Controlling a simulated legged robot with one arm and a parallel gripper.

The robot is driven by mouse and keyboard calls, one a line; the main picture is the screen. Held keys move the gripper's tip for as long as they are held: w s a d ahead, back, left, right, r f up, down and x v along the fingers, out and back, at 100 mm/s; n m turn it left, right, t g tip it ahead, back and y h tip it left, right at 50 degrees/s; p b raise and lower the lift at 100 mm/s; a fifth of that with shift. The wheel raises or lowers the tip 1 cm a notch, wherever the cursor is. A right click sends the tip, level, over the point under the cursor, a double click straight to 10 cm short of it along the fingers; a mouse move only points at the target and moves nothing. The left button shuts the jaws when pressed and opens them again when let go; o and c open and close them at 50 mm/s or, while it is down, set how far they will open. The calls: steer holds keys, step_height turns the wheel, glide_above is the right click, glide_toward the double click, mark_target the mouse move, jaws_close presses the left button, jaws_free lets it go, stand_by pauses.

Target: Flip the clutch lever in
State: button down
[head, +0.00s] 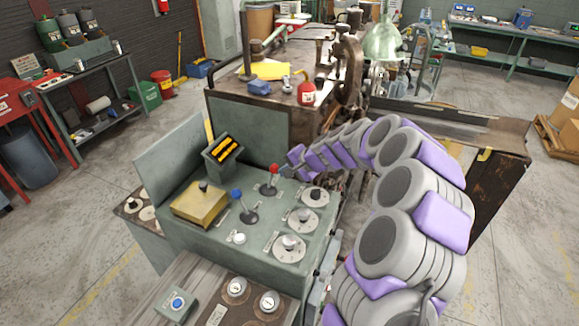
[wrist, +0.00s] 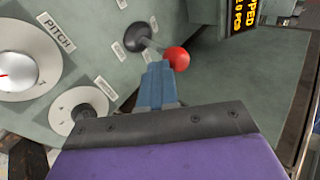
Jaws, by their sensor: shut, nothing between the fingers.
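A lever with a red ball knob (head: 274,168) stands on the sloped grey control panel (head: 315,262). A lever with a blue knob (head: 236,194) stands to its left. The labels are too small to tell which is the clutch lever. My gripper (head: 285,172) is just right of the red-knobbed lever. In the wrist view my gripper (wrist: 160,72) is shut and empty, its fingertips close beside the red knob (wrist: 177,58) and shaft. Whether they touch cannot be told. The lever's black boot (wrist: 138,37) shows beyond the fingers.
Several dials (head: 290,248) line the panel's right side. A yellow box (head: 200,204) and a display with orange text (head: 226,149) sit at its left and back. A rusty machine cabinet (head: 250,125) stands behind the panel.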

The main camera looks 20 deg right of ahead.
mark_target(271, 166)
steer(key=w+a+r+p, duration=0.1)
steer(key=p, duration=0.2)
steer(key=shift+r+g+h, duration=0.25)
steer(key=shift+g+h, duration=0.15)
steer(key=p, duration=0.2)
steer(key=w+a+g+h+p, duration=0.1)
steer(key=p, duration=0.2)
steer(key=shift+w+a+r, duration=0.15)
steer(key=shift+a+r, duration=0.05)
steer(key=shift+r, duration=0.15)
steer(key=w+a+g+h+p, duration=0.1)
steer(key=p, duration=0.2)
steer(key=shift+w, duration=0.1)
steer(key=shift+w+a+g+p, duration=0.3)
steer(key=shift+w+a+p, duration=1.1)
steer(key=shift+p, duration=0.3)
steer(key=shift+a+f, duration=0.1)
steer(key=shift+s, duration=0.1)
